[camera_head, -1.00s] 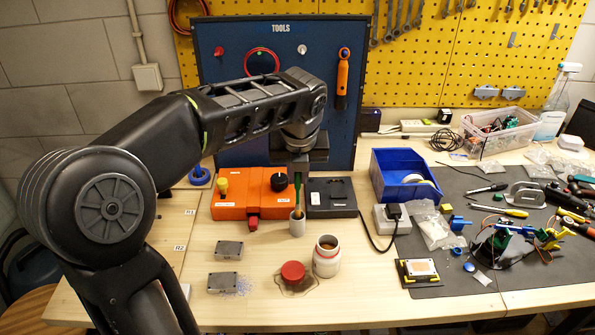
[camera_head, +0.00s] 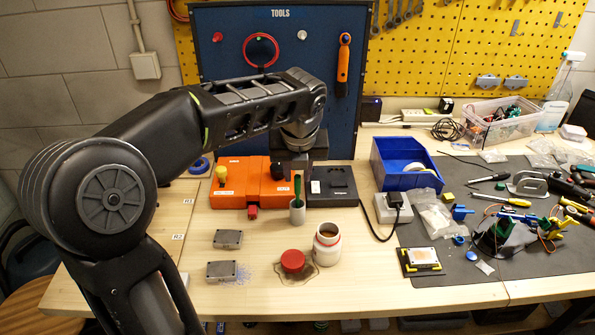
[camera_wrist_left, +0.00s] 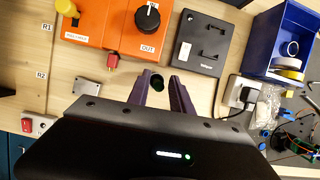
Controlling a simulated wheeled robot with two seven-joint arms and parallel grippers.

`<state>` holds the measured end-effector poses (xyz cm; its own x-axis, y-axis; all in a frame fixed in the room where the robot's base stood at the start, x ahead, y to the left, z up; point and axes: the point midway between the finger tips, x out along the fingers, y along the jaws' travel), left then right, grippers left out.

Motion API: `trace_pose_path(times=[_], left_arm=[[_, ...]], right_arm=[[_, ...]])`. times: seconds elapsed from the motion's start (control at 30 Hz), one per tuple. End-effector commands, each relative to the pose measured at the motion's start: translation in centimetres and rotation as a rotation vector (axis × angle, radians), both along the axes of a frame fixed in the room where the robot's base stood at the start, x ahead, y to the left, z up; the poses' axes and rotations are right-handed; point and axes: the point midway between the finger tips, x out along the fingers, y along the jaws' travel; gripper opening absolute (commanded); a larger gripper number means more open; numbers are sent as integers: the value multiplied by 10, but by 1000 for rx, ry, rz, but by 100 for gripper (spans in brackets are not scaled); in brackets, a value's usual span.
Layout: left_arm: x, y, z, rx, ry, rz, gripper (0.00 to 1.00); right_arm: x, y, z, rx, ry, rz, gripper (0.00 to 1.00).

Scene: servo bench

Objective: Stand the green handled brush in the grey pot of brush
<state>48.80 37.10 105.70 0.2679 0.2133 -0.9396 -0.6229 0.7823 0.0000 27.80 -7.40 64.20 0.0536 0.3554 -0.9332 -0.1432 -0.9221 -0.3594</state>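The green handled brush (camera_head: 297,188) stands nearly upright in the small grey pot (camera_head: 297,214), its lower end hidden inside. My left gripper (camera_head: 301,172) is above the pot, close behind the top of the handle. In the left wrist view its two fingers (camera_wrist_left: 161,80) are apart, and the pot's rim with the green handle (camera_wrist_left: 157,83) shows between their tips. I see no grip on the handle. My right gripper is in neither view.
An orange box (camera_head: 240,188) with knobs and a black box (camera_head: 333,188) stand just behind the pot. Two grey blocks lie to the left. A blue bin (camera_head: 397,168) stands to the right.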

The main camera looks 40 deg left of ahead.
Motion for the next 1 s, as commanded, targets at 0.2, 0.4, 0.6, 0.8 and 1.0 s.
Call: trace_pose_path(times=[0.2,0.4,0.6,0.8,1.0], left_arm=[[0,0,0,0,0,0,39],[0,0,1,0,0,0,39],[-4,-4,17,1,-3,0,39],[-13,-11,48,1,-5,0,39],[-20,-16,70,1,-1,-1,39]], right_arm=[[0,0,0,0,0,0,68],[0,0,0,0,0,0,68],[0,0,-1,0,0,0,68],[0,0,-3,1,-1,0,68],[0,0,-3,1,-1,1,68]])
